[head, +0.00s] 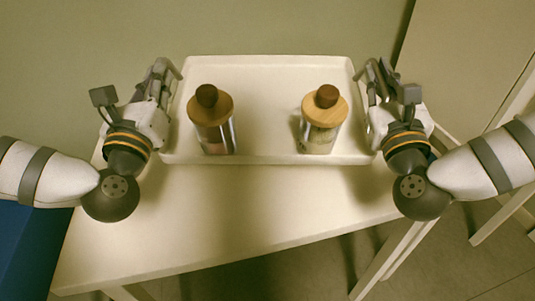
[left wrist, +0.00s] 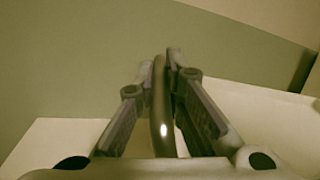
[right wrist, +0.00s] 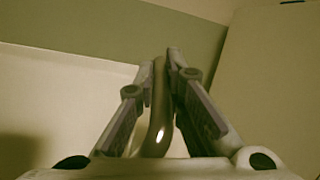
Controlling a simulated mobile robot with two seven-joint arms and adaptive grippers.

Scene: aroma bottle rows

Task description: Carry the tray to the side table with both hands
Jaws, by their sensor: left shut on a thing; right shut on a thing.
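The white tray (head: 268,160) is in the middle of the head view, over a pale side table (head: 230,220); I cannot tell whether it touches the top. Two bottles with wooden lids and dark knobs stand upright in it, a left bottle (head: 212,120) and a right bottle (head: 321,120). My left gripper (head: 168,72) is shut on the tray's left handle (left wrist: 160,110). My right gripper (head: 370,72) is shut on the tray's right handle (right wrist: 159,110). The handles show as dark curved bars between the fingers in the wrist views.
A plain wall (head: 280,25) is close behind the tray. A blue surface (head: 25,250) is at the lower left. Pale furniture legs (head: 510,200) stand on the floor at the right. The table's front part is bare.

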